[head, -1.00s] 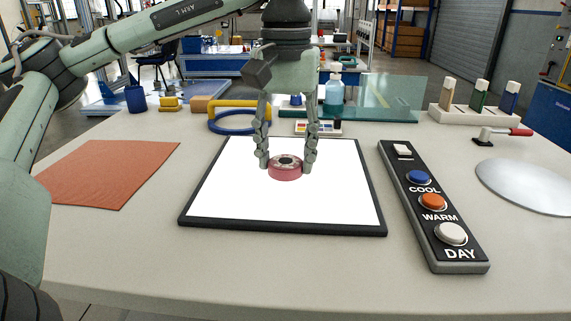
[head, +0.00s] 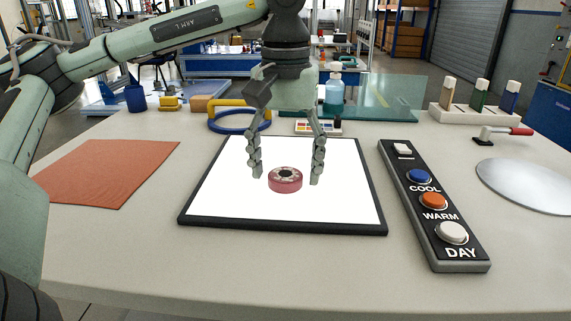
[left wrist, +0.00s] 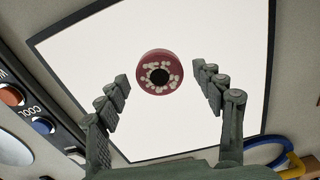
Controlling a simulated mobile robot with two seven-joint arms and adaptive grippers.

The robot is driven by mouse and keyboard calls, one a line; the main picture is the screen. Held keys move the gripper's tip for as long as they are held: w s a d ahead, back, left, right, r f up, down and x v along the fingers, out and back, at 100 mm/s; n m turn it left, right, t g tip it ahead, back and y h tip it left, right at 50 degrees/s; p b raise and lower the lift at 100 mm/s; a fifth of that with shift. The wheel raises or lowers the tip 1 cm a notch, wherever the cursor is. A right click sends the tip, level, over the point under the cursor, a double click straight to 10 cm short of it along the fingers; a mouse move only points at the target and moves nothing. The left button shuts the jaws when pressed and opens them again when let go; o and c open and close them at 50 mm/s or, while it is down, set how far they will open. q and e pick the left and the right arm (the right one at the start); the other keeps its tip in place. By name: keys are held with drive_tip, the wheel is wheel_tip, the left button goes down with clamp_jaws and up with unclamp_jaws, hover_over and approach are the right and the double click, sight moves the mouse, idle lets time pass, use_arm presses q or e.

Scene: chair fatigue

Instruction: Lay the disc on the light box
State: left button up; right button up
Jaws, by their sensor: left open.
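The disc (head: 285,180) is dark red with a dark centre hole and pale spots around it. It lies flat on the lit white panel of the light box (head: 230,200), near its middle. My left gripper (head: 286,178) is open, with one finger on each side of the disc and a gap to it on both sides. The left wrist view also shows the disc (left wrist: 160,72) between and beyond the spread fingers (left wrist: 165,90), touching neither, on the white light box (left wrist: 215,40). My right gripper is not in view.
A button panel (head: 433,205) marked COOL, WARM and DAY lies right of the light box. An orange mat (head: 110,172) lies left. A blue ring (head: 240,122), a bottle (head: 334,95) and a glass sheet (head: 385,98) stand behind. A silver round plate (head: 530,185) is far right.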

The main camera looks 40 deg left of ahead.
sight(286, 173)
use_arm(q)
drive_tip(key=shift+r, duration=0.1)
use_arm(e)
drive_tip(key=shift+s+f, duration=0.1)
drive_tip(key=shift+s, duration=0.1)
use_arm(q)
drive_tip(key=shift+r, duration=0.25)
wheel_tip(286, 173, up, 12)
drive_tip(key=p, duration=0.2)
drive_tip(key=shift+f, duration=0.2)
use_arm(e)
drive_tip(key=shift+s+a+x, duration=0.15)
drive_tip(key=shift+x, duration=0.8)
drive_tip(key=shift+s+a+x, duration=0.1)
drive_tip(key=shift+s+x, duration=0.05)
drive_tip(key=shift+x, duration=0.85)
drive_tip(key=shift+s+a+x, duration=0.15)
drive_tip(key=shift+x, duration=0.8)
